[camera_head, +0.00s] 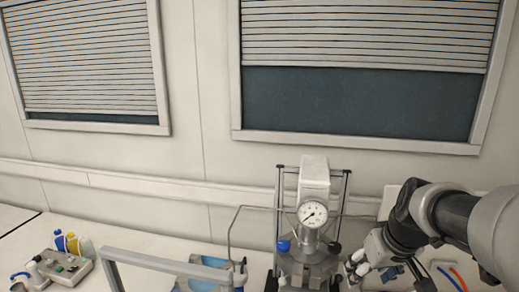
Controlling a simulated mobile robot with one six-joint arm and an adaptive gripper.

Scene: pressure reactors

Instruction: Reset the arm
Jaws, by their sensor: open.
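My arm comes in from the right edge of the head view and bends down to my gripper (356,268). The gripper is open, just right of the pressure reactor, and I see nothing between its fingers. The pressure reactor (313,180) stands on the bench with a white upper housing, a round pressure gauge (312,213) and a blue knob (283,246). Its lower part is cut off by the bottom edge. Whether the fingers touch the reactor I cannot tell.
A grey control box (66,266) and several coloured bottles (72,243) stand at the far left. A grey frame (160,263) crosses the bench left of the reactor. Red and blue tubes (453,277) lie at the right. The wall with shuttered windows (360,104) closes the back.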

